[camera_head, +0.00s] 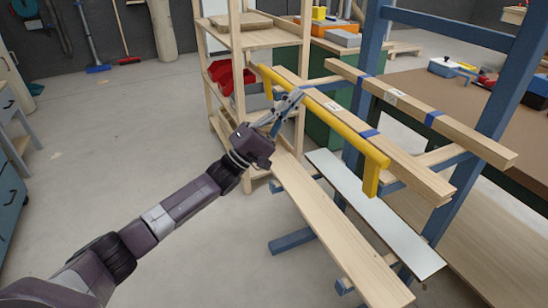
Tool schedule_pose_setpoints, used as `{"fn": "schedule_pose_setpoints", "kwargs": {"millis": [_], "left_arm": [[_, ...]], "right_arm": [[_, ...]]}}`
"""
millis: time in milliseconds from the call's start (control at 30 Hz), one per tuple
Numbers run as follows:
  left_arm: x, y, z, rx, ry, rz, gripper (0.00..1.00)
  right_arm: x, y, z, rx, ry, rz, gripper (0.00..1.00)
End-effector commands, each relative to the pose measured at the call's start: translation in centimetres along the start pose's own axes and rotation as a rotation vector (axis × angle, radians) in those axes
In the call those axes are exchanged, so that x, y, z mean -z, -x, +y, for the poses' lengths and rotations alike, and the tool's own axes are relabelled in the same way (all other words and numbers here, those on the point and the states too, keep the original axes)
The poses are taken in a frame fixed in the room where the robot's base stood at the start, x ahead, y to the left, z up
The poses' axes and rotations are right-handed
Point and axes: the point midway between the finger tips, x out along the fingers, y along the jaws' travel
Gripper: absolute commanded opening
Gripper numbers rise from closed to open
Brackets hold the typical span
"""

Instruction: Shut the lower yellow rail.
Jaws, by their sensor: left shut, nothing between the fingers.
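The yellow rail (345,132) is a bar running from back left to front right along the near side of a blue rack (362,98). Its front end bends down into a short post (371,181). Only one yellow rail shows, beside the upper wooden beams (415,168). My left gripper (297,95) is shut and empty, with its fingertips at the rail's rear half. I cannot tell whether they touch it. My right gripper is not in view.
Long planks (330,225) and a white board (385,222) lie lower on the rack and jut toward the front. A wooden shelf (238,70) with red bins (222,76) stands behind my gripper. The floor at left is clear.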

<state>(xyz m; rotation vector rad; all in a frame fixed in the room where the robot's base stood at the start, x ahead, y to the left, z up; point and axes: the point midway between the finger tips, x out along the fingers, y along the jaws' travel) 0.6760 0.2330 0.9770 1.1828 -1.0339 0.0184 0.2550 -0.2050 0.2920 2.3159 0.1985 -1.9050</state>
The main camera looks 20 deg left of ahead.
Motion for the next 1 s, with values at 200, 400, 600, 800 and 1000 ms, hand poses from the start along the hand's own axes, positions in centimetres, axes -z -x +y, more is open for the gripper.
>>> {"fn": "schedule_pose_setpoints", "kwargs": {"millis": [200,400,600,800,1000], "left_arm": [[0.0,-0.6,-0.3,0.001,0.0,0.0,0.0],[0.0,-0.8,-0.3,0.001,0.0,0.0,0.0],[0.0,-0.8,-0.3,0.001,0.0,0.0,0.0],[0.0,-0.7,-0.3,0.001,0.0,0.001,0.0],[0.1,1.5,-0.5,0.004,0.001,0.003,0.0]], "right_arm": [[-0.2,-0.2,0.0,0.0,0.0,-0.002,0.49],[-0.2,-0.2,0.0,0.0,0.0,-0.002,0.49],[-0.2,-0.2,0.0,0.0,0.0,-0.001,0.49],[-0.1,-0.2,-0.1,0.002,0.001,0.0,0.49],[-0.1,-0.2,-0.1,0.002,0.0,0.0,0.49]]}}
